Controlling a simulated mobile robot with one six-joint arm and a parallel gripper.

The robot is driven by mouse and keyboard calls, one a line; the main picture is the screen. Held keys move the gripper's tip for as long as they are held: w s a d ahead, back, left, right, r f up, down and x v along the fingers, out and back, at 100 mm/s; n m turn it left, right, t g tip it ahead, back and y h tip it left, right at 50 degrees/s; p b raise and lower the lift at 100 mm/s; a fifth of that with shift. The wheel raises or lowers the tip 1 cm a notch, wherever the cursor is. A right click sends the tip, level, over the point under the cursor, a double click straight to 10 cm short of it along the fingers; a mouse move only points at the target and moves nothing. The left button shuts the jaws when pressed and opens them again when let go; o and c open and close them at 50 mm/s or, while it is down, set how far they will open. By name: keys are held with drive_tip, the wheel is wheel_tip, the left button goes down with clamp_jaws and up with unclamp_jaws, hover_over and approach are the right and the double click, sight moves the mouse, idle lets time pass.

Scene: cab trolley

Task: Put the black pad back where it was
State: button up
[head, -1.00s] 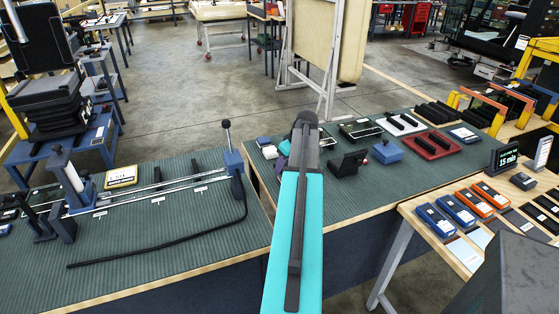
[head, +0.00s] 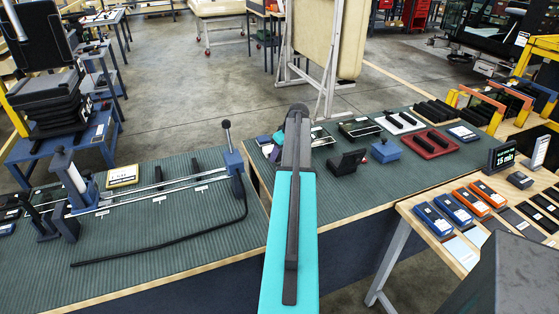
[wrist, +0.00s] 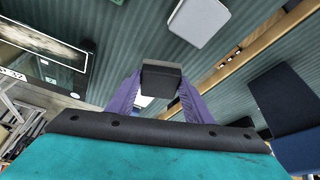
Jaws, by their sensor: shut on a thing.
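My gripper (wrist: 160,98) is shut on a dark block, which I take to be the black pad (wrist: 162,76); its two purple fingers stand on either side of it. The pad is held above the green ribbed mat. In the head view my own arm hides the held pad, and only a bit of purple finger shows beside it. Other black pads lie on a white tray (head: 389,129) and on a red tray (head: 447,148) to the right. I cannot tell which spot the held pad came from.
Two dark green trays stand right of my arm, one of them here (head: 347,132). A black stand (head: 346,163) and a blue box (head: 386,151) are nearby. A pale rounded block (wrist: 198,20) lies on the mat in the wrist view. A wooden edge (wrist: 235,62) crosses there.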

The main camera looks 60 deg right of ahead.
sight(280, 160)
drive_tip(key=shift+f+p, duration=0.75)
drive_tip(key=shift+f, duration=1)
drive_tip(key=shift+f, duration=0.15)
drive_tip(key=o, duration=0.9)
drive_tip(key=shift+o, duration=0.2)
drive_tip(key=shift+s+r, duration=0.1)
drive_tip(key=shift+r, duration=0.15)
drive_tip(key=b+v, duration=0.3)
drive_tip(key=v, duration=0.8)
drive_tip(key=shift+r, duration=0.4)
drive_tip(key=shift+s+r, duration=0.1)
